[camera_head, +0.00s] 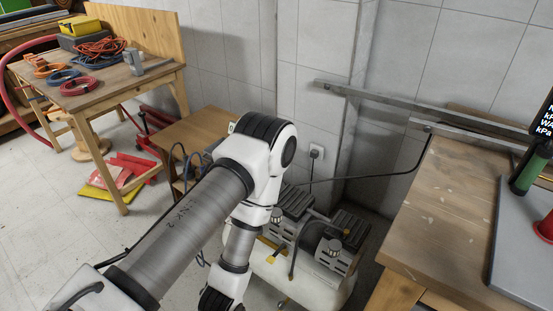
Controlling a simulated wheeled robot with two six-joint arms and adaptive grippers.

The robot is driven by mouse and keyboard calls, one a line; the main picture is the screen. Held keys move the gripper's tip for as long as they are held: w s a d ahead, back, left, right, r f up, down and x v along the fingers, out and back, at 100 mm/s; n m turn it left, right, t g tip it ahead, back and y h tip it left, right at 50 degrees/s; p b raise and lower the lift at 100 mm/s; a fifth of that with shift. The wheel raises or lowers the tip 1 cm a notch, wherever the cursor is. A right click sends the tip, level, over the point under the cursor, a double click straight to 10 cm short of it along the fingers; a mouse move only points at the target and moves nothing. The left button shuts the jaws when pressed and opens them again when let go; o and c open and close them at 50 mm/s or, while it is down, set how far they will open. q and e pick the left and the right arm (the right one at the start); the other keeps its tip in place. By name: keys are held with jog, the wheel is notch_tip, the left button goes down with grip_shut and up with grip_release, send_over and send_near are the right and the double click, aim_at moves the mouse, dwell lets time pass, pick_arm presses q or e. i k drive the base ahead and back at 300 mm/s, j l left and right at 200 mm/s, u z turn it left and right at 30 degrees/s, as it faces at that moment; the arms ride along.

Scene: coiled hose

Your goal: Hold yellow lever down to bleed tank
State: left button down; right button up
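A compressor with a cream tank (318,287) stands on the floor at the bottom middle, below the wall outlet. Dark ribbed pump parts and hoses sit on top of it. A small yellow part (270,242) shows beside my arm near the tank's top left; I cannot tell whether it is the lever. My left arm comes in from the lower left, bends at the elbow and reaches down in front of the tank's left side, hiding part of it. Its wrist is cut off by the bottom edge, and no gripper fingers show. My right gripper is out of view.
A wooden workbench (440,215) with a grey mat stands at the right. A wooden table (110,88) with coiled hoses stands at the upper left. A low wooden table (190,132) is behind my arm.

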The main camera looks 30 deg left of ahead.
aim_at(271, 259)
jog(key=u, duration=1.3)
